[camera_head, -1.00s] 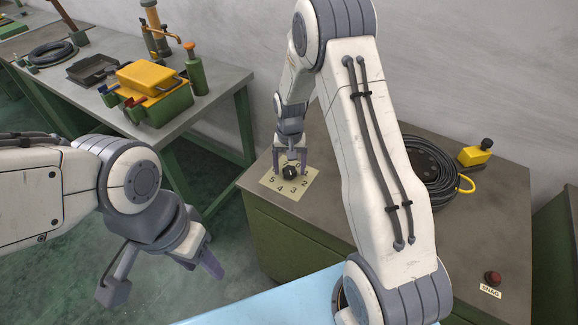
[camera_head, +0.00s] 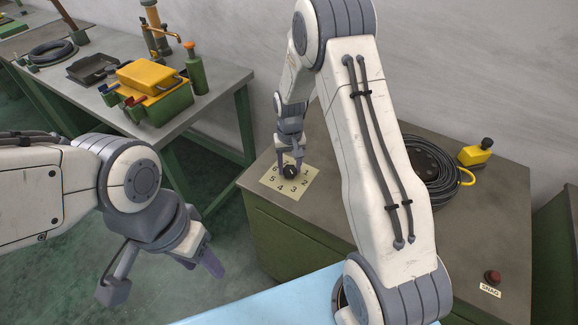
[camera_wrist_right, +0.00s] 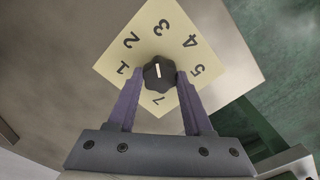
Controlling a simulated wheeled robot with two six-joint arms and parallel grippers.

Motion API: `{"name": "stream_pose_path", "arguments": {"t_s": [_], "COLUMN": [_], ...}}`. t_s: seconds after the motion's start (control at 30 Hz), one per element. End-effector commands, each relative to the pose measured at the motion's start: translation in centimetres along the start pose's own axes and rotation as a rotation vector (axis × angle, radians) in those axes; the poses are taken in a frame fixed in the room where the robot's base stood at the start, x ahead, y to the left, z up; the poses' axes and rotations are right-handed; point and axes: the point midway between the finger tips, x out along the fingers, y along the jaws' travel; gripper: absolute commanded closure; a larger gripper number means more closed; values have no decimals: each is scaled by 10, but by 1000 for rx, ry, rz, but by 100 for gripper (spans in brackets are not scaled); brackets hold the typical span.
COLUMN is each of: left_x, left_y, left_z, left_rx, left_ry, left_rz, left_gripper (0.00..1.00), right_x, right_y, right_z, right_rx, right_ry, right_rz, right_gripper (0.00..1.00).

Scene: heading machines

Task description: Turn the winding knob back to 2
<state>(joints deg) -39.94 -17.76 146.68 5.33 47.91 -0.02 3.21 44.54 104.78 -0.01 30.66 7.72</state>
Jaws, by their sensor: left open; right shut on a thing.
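The black winding knob (camera_head: 290,172) sits on a pale yellow number plate (camera_head: 267,189) on the right-hand bench. My right gripper (camera_head: 290,168) reaches down over it, its fingers shut on the knob's sides. In the right wrist view the knob (camera_wrist_right: 159,82) lies between the tips of my right gripper (camera_wrist_right: 159,77). Its white mark runs nearly upright in that picture, in line with the 3. The plate (camera_wrist_right: 145,52) shows 1 to 5 and a 7; no 6 is readable there. My left gripper (camera_head: 160,275) hangs open and empty over the floor.
On the right-hand bench lie a black cable coil (camera_head: 440,180), a yellow box with a black knob (camera_head: 476,153) and a red button (camera_head: 492,277) by a SNAG label.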

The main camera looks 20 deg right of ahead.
Motion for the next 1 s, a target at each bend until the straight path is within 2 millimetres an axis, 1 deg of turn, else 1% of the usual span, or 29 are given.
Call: {"name": "stream_pose_path", "arguments": {"t_s": [0.3,0.6,0.8,1.0], "left_x": [-1,-2,-2,-2], "left_y": [0,0,0,0], "left_z": [0,0,0,0], "left_rx": [0,0,0,0], "left_ry": [0,0,0,0], "left_rz": [0,0,0,0], "left_gripper": [50,50,50,50], "right_x": [0,0,0,0], "right_y": [0,-1,-1,-1], "right_z": [0,1,1,1], "right_rx": [-269,-475,-554,-589], "right_ry": [-1,-2,-3,-4], "right_rz": [0,0,0,0], "right_gripper": [100,100,100,100]}}
